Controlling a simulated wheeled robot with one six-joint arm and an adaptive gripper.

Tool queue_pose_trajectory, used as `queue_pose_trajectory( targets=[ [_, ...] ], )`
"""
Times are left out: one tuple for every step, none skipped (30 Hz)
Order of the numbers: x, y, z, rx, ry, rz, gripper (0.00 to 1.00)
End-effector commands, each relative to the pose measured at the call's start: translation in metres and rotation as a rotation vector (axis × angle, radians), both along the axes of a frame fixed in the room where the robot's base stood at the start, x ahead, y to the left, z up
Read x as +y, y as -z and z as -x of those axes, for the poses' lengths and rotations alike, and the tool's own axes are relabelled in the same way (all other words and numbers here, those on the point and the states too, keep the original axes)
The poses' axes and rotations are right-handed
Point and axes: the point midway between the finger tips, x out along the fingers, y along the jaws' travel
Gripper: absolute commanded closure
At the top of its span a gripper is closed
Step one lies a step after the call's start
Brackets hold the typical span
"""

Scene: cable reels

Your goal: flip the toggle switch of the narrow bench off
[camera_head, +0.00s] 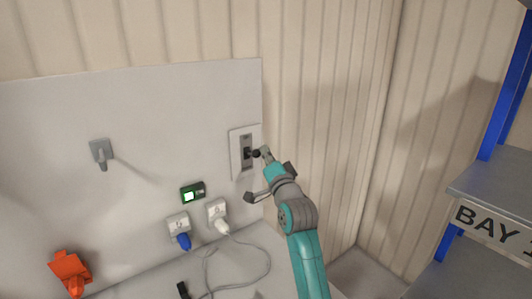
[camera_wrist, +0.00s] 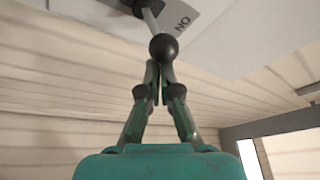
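The toggle switch (camera_head: 247,146) sits on a white plate at the right edge of the grey back panel. Its lever ends in a black ball (camera_wrist: 163,47), and the lever sticks out from a dark base in the wrist view. The word ON shows upside down on the plate beside the lever. My gripper (camera_head: 264,153) is at the switch, with its fingertips at the ball. In the wrist view the gripper's fingers (camera_wrist: 159,70) are drawn together, with only a narrow gap, just below the ball. I cannot tell whether they touch it.
On the panel are a grey hook (camera_head: 101,152), a small green-lit meter (camera_head: 193,193), sockets with a blue plug (camera_head: 183,241) and a white plug (camera_head: 221,227), and an orange connector (camera_head: 69,270). A loose cable lies below. A blue-post shelf (camera_head: 495,190) stands at right.

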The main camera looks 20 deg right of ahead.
Motion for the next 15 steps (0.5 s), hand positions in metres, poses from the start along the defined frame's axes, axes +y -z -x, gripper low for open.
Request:
queue_pose_trajectory(
  targets=[
    [0.001,0.004,0.0,-0.011,-0.001,-0.005,1.0],
    [0.001,0.005,0.0,-0.02,-0.002,-0.009,1.0],
    [0.001,0.007,0.001,-0.035,-0.002,-0.014,1.0],
    [0.0,0.007,0.001,-0.047,-0.002,-0.019,1.0],
    [0.0,0.009,0.001,-0.061,-0.001,-0.022,1.0],
    [0.0,0.011,0.001,-0.081,-0.002,-0.028,1.0],
    [0.0,0.011,0.002,-0.092,-0.002,-0.032,1.0],
    [0.0,0.012,0.002,-0.092,-0.002,-0.031,1.0],
    [0.0,0.014,0.003,-0.09,-0.001,-0.031,1.0],
    [0.0,0.016,0.003,-0.089,-0.002,-0.031,1.0],
    [0.0,0.018,0.003,-0.088,-0.002,-0.031,1.0],
    [0.0,0.021,0.004,-0.087,-0.002,-0.031,1.0],
    [0.0,0.023,0.004,-0.087,-0.002,-0.031,1.0],
    [0.0,0.025,0.004,-0.087,-0.002,-0.03,1.0],
    [0.0,0.027,0.004,-0.086,-0.002,-0.03,1.0]
  ],
)
